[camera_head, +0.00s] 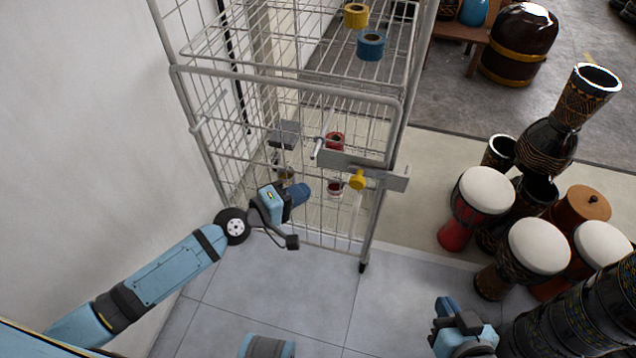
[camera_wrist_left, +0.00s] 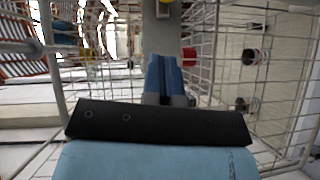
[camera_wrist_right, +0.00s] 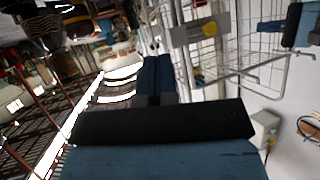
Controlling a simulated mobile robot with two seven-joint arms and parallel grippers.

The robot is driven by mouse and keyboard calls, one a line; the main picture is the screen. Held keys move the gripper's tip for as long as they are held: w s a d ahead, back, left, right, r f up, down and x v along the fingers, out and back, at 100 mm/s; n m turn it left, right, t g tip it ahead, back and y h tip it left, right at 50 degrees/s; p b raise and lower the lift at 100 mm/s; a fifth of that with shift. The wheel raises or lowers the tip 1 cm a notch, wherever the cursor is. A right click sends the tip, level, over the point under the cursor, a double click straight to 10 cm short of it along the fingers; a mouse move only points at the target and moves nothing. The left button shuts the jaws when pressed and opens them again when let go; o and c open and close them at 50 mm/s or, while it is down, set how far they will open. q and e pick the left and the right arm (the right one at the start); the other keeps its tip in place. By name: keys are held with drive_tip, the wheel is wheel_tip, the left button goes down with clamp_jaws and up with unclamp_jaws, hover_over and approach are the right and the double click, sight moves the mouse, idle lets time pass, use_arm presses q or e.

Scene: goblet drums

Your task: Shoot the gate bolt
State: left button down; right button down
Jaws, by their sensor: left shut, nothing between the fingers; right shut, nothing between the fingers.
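The gate bolt is a grey plate (camera_head: 334,162) across the right side of the wire cage's front, with a yellow knob (camera_head: 357,180) and a pale rod handle (camera_head: 319,149) near its left end. The plate also shows in the left wrist view (camera_wrist_left: 162,32) and right wrist view (camera_wrist_right: 185,36). My left gripper (camera_head: 305,191) is shut and empty, left of and slightly below the knob, apart from it in the head view. My right gripper (camera_head: 443,303) is shut and empty, low at the right beside the drums, well away from the bolt.
The wire cage (camera_head: 290,72) holds yellow (camera_head: 356,15), blue (camera_head: 370,46) and red (camera_head: 336,140) rolls. Several goblet drums (camera_head: 487,190) crowd the right side. A white wall (camera_head: 85,130) stands at the left. Tiled floor (camera_head: 310,297) before the cage is clear.

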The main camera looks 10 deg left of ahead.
use_arm(q)
drive_tip(key=v, duration=0.3)
drive_tip(key=shift+s+a, duration=0.15)
drive_tip(key=shift+a, duration=0.05)
use_arm(e)
drive_tip(key=shift+w+r, duration=0.1)
drive_tip(key=shift+r, duration=0.2)
drive_tip(key=shift+f, duration=0.1)
